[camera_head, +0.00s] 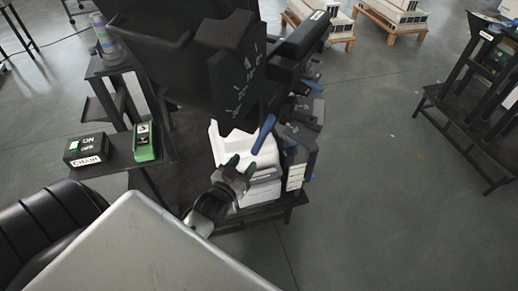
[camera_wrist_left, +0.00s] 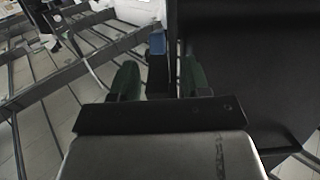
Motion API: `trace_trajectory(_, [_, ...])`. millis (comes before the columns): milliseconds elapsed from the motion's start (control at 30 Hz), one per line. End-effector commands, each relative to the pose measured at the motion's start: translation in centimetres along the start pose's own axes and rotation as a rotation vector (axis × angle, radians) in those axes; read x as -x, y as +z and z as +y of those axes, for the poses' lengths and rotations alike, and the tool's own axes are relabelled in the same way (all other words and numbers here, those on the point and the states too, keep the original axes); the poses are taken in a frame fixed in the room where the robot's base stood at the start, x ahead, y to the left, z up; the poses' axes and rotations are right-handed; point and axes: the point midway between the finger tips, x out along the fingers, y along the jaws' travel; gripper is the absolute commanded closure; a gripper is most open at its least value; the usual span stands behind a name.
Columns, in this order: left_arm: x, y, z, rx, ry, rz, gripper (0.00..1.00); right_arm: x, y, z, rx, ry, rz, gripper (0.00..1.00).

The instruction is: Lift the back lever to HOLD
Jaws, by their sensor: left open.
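A lever with a long blue handle (camera_head: 263,134) slants up from the black machine, just above and right of my left gripper (camera_head: 242,165). I cannot tell for certain that it is the back lever. In the left wrist view a blue-tipped black lever (camera_wrist_left: 157,44) lies ahead, lined up between the two green fingers of my left gripper (camera_wrist_left: 158,78). The gripper is open, with its fingers apart on either side of that line; contact is not visible. No HOLD label can be read. My right gripper is not in view.
The black machine panel (camera_head: 236,80) with white marks rises behind the lever. White blocks (camera_head: 262,190) lie under my gripper.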

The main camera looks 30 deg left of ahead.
Motion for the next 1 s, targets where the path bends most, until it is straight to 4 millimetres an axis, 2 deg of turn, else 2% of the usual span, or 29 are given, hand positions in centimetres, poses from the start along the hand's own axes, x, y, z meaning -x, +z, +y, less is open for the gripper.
trace_trajectory(100, [-2.5,-0.1,0.0,0.000,0.000,0.002,0.53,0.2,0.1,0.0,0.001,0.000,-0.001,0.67])
trace_trajectory(333, [-5.8,0.0,0.0,-0.001,0.000,0.000,0.53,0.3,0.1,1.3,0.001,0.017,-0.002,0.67])
trace_trajectory(500, [-6.7,0.0,0.0,-0.001,0.001,-0.001,0.53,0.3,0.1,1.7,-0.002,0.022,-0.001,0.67])
trace_trajectory(767, [-6.8,0.1,0.0,-0.001,0.001,-0.002,0.53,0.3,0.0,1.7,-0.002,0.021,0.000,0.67])
trace_trajectory(1000, [-6.8,0.1,0.0,0.000,0.001,-0.002,0.90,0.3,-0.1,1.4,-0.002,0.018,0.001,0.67])
